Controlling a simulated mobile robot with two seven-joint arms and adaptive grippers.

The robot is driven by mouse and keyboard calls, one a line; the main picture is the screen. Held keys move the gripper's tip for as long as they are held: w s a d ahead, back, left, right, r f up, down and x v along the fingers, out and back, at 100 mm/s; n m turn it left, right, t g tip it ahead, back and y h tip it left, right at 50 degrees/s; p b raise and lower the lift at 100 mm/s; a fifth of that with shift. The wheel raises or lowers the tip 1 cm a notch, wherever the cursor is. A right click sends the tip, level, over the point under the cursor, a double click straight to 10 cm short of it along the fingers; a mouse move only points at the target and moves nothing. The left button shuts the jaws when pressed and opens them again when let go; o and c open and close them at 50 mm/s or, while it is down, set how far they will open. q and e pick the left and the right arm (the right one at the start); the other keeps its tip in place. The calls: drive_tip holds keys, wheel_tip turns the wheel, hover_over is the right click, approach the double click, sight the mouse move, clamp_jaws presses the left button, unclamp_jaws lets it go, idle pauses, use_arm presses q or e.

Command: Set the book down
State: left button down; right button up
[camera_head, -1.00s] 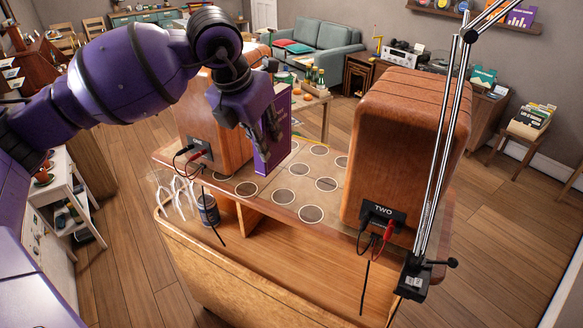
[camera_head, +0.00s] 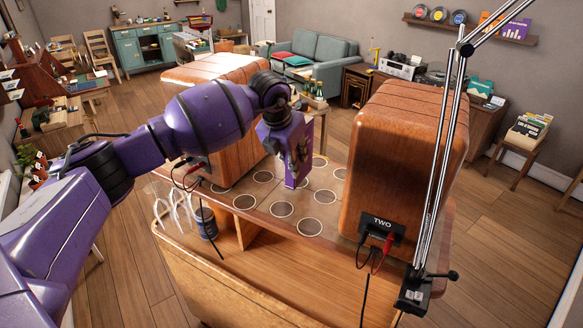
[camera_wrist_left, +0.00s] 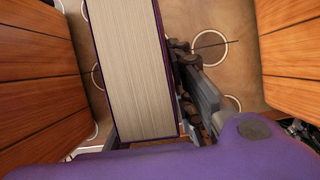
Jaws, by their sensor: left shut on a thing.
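The purple book (camera_head: 291,179) is upright between two wooden speaker cabinets, over the desk shelf with pale-ringed dark circles (camera_head: 282,209). I cannot tell whether its lower edge touches that surface. In the left wrist view, the book's cream page block (camera_wrist_left: 137,65) faces the camera. My left gripper (camera_head: 299,153) is shut on the book from its near side. In the left wrist view, finger links (camera_wrist_left: 192,72) lie along the book's right side; the other finger is hidden. My right gripper is not in view.
The left speaker (camera_head: 228,130) and the right speaker (camera_head: 400,155) flank the book. A metal lamp arm (camera_head: 437,190) stands in front at right. A dark can (camera_head: 206,222) is below the left speaker. Circled surface in front of the book is clear.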

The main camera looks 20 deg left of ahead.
use_arm(q)
drive_tip(key=shift+f, duration=1.15)
drive_tip(key=c, duration=1.5)
unclamp_jaws()
drive_tip(key=shift+s+f, duration=0.1)
drive_tip(key=shift+f, duration=0.1)
drive_tip(key=shift+c, duration=0.2)
